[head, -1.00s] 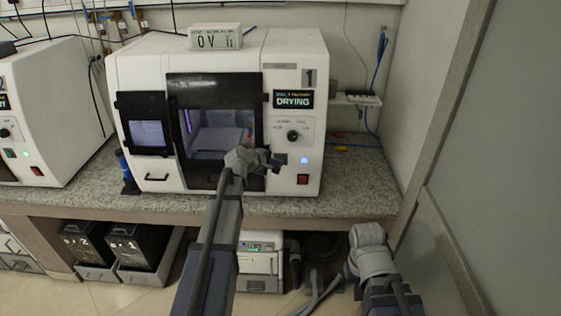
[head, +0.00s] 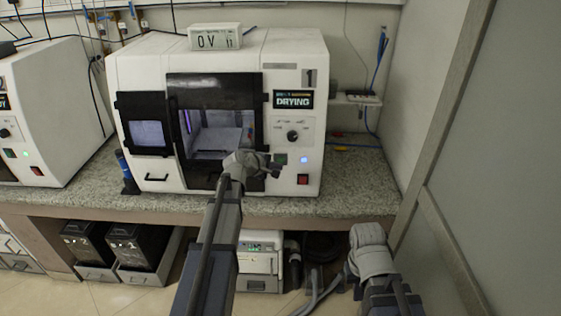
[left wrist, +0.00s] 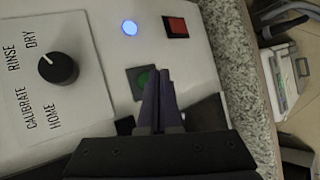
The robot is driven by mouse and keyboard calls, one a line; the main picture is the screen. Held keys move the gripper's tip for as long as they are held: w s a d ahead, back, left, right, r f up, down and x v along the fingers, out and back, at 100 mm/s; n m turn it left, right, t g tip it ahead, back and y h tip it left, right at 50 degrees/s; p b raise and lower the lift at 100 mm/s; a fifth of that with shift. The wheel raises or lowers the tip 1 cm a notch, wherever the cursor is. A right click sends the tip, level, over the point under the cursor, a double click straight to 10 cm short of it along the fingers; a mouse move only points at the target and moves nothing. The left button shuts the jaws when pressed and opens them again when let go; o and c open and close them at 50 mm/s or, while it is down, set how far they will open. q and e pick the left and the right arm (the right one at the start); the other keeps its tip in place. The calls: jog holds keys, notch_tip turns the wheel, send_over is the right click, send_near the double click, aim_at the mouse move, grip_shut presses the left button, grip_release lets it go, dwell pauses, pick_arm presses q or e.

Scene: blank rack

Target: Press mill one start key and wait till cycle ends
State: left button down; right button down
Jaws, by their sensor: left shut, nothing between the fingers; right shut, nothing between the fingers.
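Mill one (head: 240,59) is the white machine marked 1, and its screen (head: 293,99) reads DRYING. Its green start key (head: 281,159) is on the right panel. My left gripper (head: 275,168) is shut and empty, just in front of that panel. In the left wrist view, the shut fingertips (left wrist: 161,74) overlap the right part of the green key (left wrist: 144,77); I cannot tell whether they touch it. A blue lamp (left wrist: 130,28) is lit near the key. My right arm is low at the right in the head view, and its fingers are not visible.
A red switch (left wrist: 175,26) and a black knob (left wrist: 58,68) are near the key. A second white machine (head: 45,105) is at left.

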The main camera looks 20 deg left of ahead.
pick_arm(q)
jog(key=s, duration=0.2)
jog(key=s+d, duration=0.1)
jog(key=s, duration=0.1)
jog(key=shift+s+d+r, duration=0.1)
jog(key=shift+s, duration=0.05)
dwell(0.5)
jog(key=s+d+f+m+g, duration=0.3)
jog(key=s+d+m, duration=0.25)
jog(key=d, duration=0.25)
jog(key=s+d+f+m+g, duration=0.35)
jog(key=s+d, duration=0.25)
jog(key=d, duration=0.2)
jog(key=s+d+f+m+g+y, duration=0.1)
jog(key=s+d+m+g+y, duration=0.1)
jog(key=s+m, duration=0.3)
jog(key=s+d+f+m+g+y, duration=0.1)
jog(key=s+m, duration=0.4)
jog(key=s, duration=0.6)
jog(key=shift+s+d+f+m+g+y, duration=0.25)
jog(key=shift+d+f+g+y, duration=0.3)
jog(key=shift+y, duration=0.45)
jog(key=shift+a+r, duration=0.1)
